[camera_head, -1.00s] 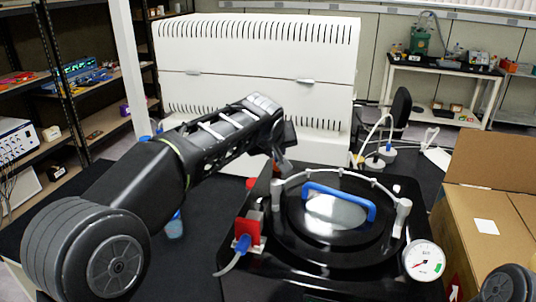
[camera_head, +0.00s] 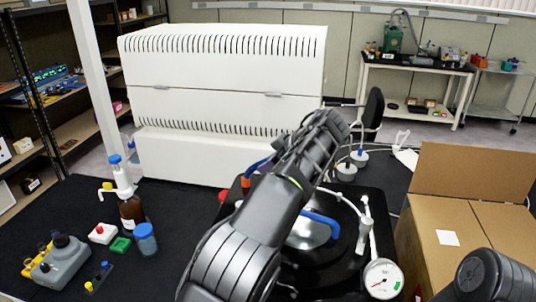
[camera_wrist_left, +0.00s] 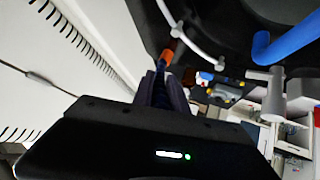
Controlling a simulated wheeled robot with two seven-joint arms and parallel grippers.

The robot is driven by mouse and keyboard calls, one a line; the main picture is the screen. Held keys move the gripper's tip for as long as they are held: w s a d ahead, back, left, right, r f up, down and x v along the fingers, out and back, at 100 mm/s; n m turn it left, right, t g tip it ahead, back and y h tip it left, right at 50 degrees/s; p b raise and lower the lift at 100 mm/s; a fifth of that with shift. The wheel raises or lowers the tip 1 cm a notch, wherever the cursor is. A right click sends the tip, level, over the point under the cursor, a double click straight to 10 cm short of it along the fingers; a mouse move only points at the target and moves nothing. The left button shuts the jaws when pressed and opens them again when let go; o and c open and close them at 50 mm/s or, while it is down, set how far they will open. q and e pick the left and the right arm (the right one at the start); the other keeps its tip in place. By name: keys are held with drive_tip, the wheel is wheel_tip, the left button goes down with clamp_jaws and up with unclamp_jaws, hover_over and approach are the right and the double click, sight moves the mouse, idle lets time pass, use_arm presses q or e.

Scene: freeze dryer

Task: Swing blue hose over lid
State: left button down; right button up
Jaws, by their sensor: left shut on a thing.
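The black round lid (camera_head: 345,215) of the freeze dryer is partly hidden behind my left arm. Its blue handle (camera_head: 322,222) shows, as does a whitish curved rail (camera_head: 340,197). A blue hose piece (camera_head: 257,165) with an orange fitting (camera_head: 246,183) shows behind my left arm. In the left wrist view, my left gripper (camera_wrist_left: 163,80) is shut on a dark blue piece, apparently the hose, with the orange fitting (camera_wrist_left: 168,55) just past the fingertips. The blue handle (camera_wrist_left: 285,42) is to the right there. My fingertips are hidden in the head view. My right gripper is out of view.
A white cabinet (camera_head: 220,75) stands behind. A pressure gauge (camera_head: 382,279) is at the lid's front right, beside a cardboard box (camera_head: 435,240). Bottles and small parts, including a brown bottle (camera_head: 132,212), stand on the left of the black table.

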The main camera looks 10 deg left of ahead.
use_arm(q)
drive_tip(key=shift+w+d+n+g+p, duration=0.25)
drive_tip(key=shift+n+g+p, duration=0.1)
drive_tip(key=shift+n, duration=0.15)
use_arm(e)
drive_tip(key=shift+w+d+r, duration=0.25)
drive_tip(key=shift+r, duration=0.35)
use_arm(q)
drive_tip(key=shift+a, duration=0.1)
drive_tip(key=c, duration=1.3)
unclamp_jaws()
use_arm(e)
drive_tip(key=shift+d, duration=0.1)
